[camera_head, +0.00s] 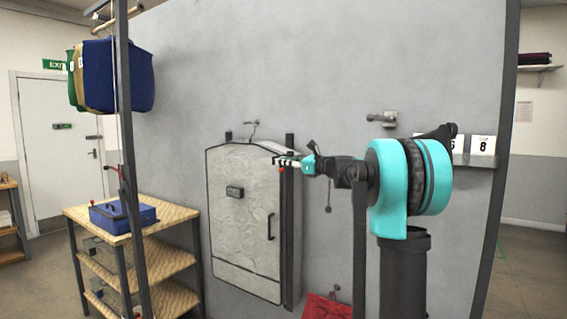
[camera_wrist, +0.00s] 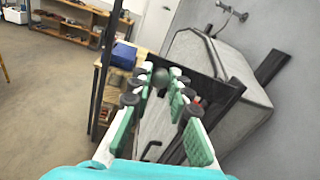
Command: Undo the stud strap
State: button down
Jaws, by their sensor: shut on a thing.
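A pale grey case-like garment bag (camera_head: 243,222) with dark edging stands upright against the grey wall. It also shows in the wrist view (camera_wrist: 196,60). My gripper (camera_head: 279,162) is at the bag's upper right edge, reaching in from the right. In the wrist view, the fingers of my gripper (camera_wrist: 161,74) are close together around a small dark rounded piece (camera_wrist: 160,79). This looks like part of the stud strap; the rest of the strap is hidden by the fingers.
A wooden shelf rack (camera_head: 150,217) with a blue box (camera_head: 122,214) stands left of the bag. Blue and green garments (camera_head: 118,75) hang above it. A red cloth (camera_head: 327,306) hangs low on the wall.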

jog(key=shift+s+d+n+g+y, duration=0.15)
jog(key=shift+d+n+g+y, duration=0.65)
jog(key=shift+g, duration=0.45)
jog(key=shift+s+d+n+g+y, duration=0.1)
jog(key=shift+d+n+g+y, duration=0.35)
jog(key=shift+d+n+g, duration=0.7)
jog(key=shift+s+d+n+g+y, duration=0.15)
jog(key=shift+d+n+g+y, duration=0.55)
jog(key=shift+g, duration=0.7)
jog(key=c, duration=1.4)
grip_release()
jog(key=shift+d, duration=0.1)
jog(key=v, duration=1.1)
jog(key=shift+s+d, duration=0.2)
jog(key=shift+d, duration=0.2)
